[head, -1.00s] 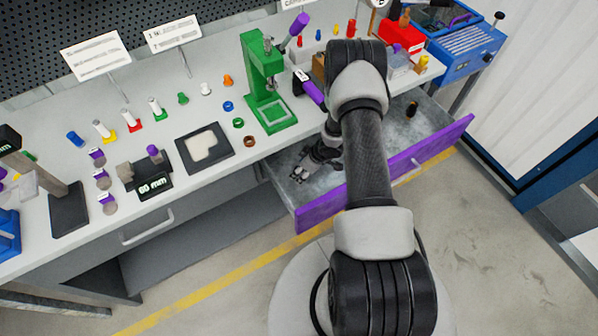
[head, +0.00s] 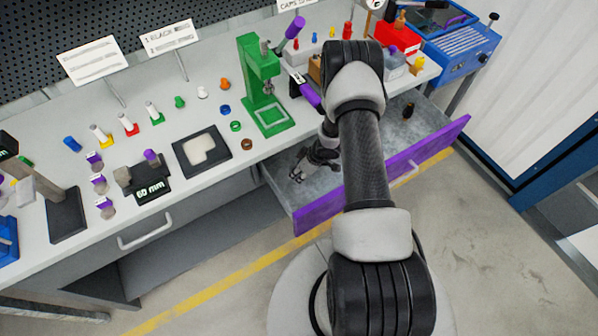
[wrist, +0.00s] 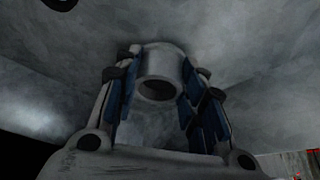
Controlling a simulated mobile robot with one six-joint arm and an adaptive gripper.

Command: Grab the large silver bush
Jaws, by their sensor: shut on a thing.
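The large silver bush (wrist: 160,63) is a short grey hollow cylinder. In the wrist view it sits between the two fingers of my gripper (wrist: 163,85), its open bore facing the camera. The blue-padded fingers are shut on it, one on each side. In the head view my gripper (head: 299,170) is inside the left part of the open drawer with the purple front (head: 320,212). The bush is too small to make out there. I cannot tell whether it still touches the drawer floor.
A dark small part (head: 408,110) stands in the right part of the drawer. A green press (head: 262,90) stands on the bench just behind the drawer. Coloured small parts, a dark tray (head: 182,158) and a 60 mm block (head: 150,190) lie on the bench to the left.

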